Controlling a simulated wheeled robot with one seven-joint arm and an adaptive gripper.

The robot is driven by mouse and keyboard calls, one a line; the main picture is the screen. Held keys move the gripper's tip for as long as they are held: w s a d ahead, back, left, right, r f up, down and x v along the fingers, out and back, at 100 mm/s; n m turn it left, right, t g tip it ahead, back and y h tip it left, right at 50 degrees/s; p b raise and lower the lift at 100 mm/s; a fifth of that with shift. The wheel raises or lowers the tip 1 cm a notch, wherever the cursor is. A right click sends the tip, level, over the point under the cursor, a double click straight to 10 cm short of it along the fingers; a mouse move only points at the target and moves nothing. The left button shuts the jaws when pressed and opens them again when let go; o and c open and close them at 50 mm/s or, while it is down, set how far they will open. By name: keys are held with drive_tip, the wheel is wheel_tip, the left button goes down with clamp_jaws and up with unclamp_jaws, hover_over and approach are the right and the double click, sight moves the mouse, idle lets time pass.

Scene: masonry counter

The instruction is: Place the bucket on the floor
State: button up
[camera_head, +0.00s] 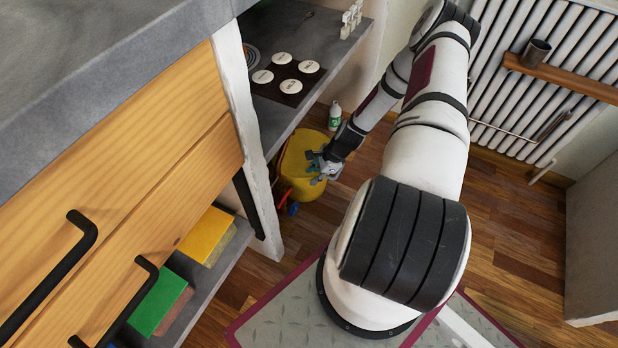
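A yellow bucket (300,180) is beneath the grey shelf, beside the white masonry post, low near the wooden floor (520,235). I cannot tell whether its base touches the floor. Small red and blue parts show at its lower front. My gripper (318,170) is at the bucket's right side, overlapping it in the view. The fingers are small and partly lost against the bucket, so I cannot tell whether they grip it or are apart.
A white bottle with a green label (335,115) stands behind the bucket. The counter with wooden drawers (130,190) fills the left. Yellow and green blocks (160,303) lie on a low shelf. A radiator (550,60) is at upper right. Floor to the right is clear.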

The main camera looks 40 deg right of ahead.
drive_tip(key=p+v, duration=0.1)
drive_tip(key=v, duration=0.4)
drive_tip(key=shift+r+p, duration=0.25)
drive_tip(key=shift+p, duration=0.1)
drive_tip(key=shift+s+d, duration=0.1)
